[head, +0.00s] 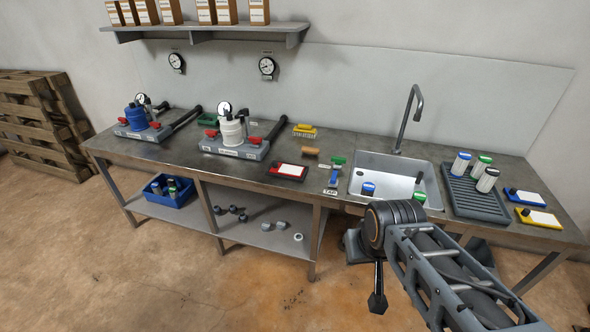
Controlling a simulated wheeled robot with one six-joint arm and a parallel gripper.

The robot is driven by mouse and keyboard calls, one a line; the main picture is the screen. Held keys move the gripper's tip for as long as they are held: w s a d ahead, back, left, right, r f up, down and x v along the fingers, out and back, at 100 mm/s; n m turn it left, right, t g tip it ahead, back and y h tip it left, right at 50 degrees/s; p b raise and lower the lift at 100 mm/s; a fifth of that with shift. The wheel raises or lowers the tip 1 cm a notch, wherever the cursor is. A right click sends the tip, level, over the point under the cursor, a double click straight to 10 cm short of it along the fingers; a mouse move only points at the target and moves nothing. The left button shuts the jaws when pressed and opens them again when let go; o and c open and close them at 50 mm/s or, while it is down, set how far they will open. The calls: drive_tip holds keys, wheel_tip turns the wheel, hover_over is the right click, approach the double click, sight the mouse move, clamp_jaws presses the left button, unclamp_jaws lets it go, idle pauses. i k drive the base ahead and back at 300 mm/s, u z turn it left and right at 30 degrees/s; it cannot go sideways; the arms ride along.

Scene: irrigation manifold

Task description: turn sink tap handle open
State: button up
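The sink (372,160) is a pale basin set in the right half of the metal bench. A grey curved spout (410,110) stands upright behind it. A small fitting with a blue lever (334,175) and a green part (338,160) sits left of the sink, behind a small label (330,191) that seems to read "TAP". I cannot tell from here how the lever is set. My arm crosses the lower right, in front of the sink's front edge. I cannot make out my gripper's fingers.
Blue-capped and green-capped containers are in the sink. Right of it, a dark grey rack (474,203) holds several capped jars. A red-edged tray (287,171) and a yellow brush-like item (305,131) lie to the left. Two pump units with gauges stand farther left.

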sight(334, 175)
drive_tip(key=u, duration=0.5)
drive_tip(key=i, duration=1.3)
drive_tip(key=z, duration=0.3)
